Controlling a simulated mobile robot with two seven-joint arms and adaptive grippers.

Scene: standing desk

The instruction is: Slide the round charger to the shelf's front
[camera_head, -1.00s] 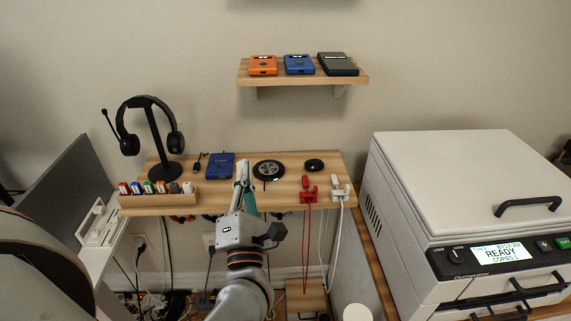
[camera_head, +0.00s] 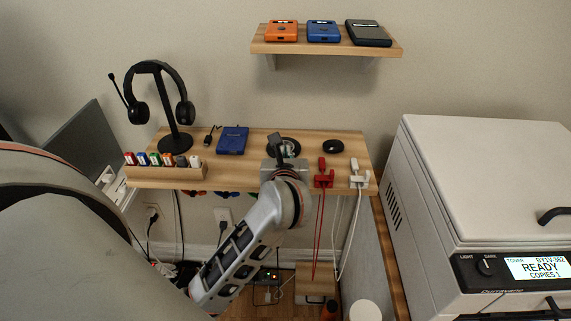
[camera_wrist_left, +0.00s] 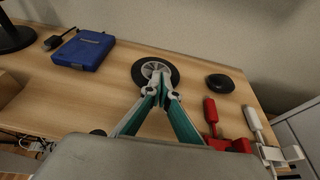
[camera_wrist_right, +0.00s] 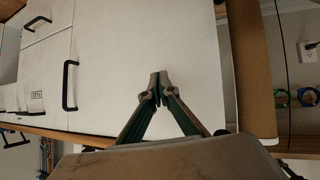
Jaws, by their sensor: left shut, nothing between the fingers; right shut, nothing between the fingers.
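The round charger (camera_head: 294,147), a black disc with a silver centre, lies on the wooden desk shelf (camera_head: 350,175), set back from its front edge. It shows more fully in the left wrist view (camera_wrist_left: 151,66). My left gripper (camera_wrist_left: 161,84) is shut and empty, its tips overlapping the charger's near half in that view; I cannot tell whether they touch it. In the head view my left wrist hides the fingers and part of the charger. My right gripper (camera_wrist_right: 159,84) is shut and empty in front of a white cabinet-like surface, away from the shelf.
A small black puck (camera_head: 333,146) lies right of the charger, a blue box (camera_head: 232,140) left. Red (camera_head: 323,178) and white (camera_head: 359,179) cable holders sit at the front edge. A headphone stand (camera_head: 174,142) and marker rack (camera_head: 165,174) stand left; a printer (camera_head: 440,190) stands right.

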